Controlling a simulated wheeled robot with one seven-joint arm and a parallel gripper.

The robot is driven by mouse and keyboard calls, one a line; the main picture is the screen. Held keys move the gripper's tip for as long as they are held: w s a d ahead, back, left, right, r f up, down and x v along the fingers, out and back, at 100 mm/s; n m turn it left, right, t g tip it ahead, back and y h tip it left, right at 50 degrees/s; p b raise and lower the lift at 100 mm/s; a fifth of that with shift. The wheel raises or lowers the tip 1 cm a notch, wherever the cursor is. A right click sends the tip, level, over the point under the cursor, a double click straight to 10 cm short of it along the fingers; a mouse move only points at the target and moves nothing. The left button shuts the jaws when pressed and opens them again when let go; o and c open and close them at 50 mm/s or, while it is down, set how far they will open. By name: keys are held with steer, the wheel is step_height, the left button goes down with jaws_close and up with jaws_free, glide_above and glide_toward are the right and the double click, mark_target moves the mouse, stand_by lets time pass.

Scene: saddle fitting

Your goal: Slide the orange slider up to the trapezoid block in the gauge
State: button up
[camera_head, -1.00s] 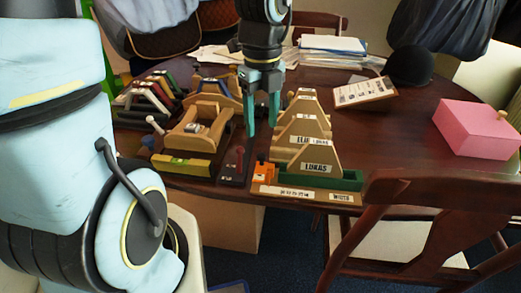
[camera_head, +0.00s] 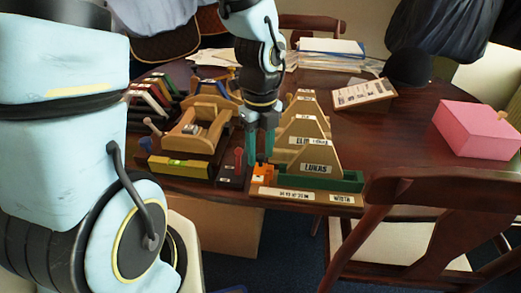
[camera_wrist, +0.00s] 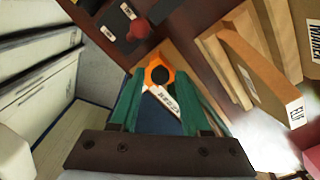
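The orange slider (camera_head: 262,173) sits at the left end of the wooden gauge (camera_head: 270,190), which has a pale label strip along its front. The trapezoid block marked LUKAS (camera_head: 318,158) stands upright to the slider's right, with a green piece (camera_head: 350,181) at its right side. A visible gap between slider and block is hard to judge. My gripper (camera_head: 260,160) points down just above the slider with its fingers apart. In the wrist view the slider (camera_wrist: 158,74) shows between the tips of my open gripper (camera_wrist: 167,62); contact cannot be told.
More trapezoid blocks (camera_head: 303,125) stand in a row behind LUKAS. A dark base with a red knob (camera_head: 238,158) is close on the left, beside a wooden cradle (camera_head: 200,130) and a yellow level (camera_head: 180,167). A pink box (camera_head: 476,130) is far right.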

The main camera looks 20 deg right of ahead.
jaws_close()
stand_by(1.1)
